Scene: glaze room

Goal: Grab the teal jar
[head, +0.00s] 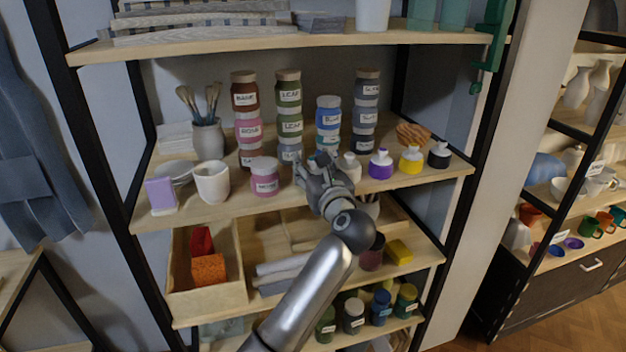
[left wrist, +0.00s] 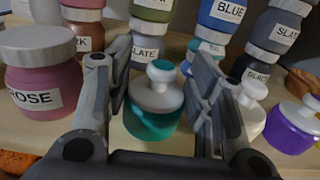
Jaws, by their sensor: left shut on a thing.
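The teal jar (left wrist: 152,122) is a squat teal pot with a white knobbed lid. In the left wrist view it sits between the two fingers of my left gripper (left wrist: 160,62), which is shut on it. In the head view my left gripper (head: 318,167) reaches over the front of the middle shelf, and its fingers and wrist largely hide the jar. My right gripper is not in view.
A pink ROSE jar (head: 264,178) stands left of the gripper. White, purple (head: 381,165), yellow (head: 411,160) and black lidded pots stand to its right. Stacked labelled jars (head: 289,115) rise close behind. Another shelf (head: 290,40) runs above.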

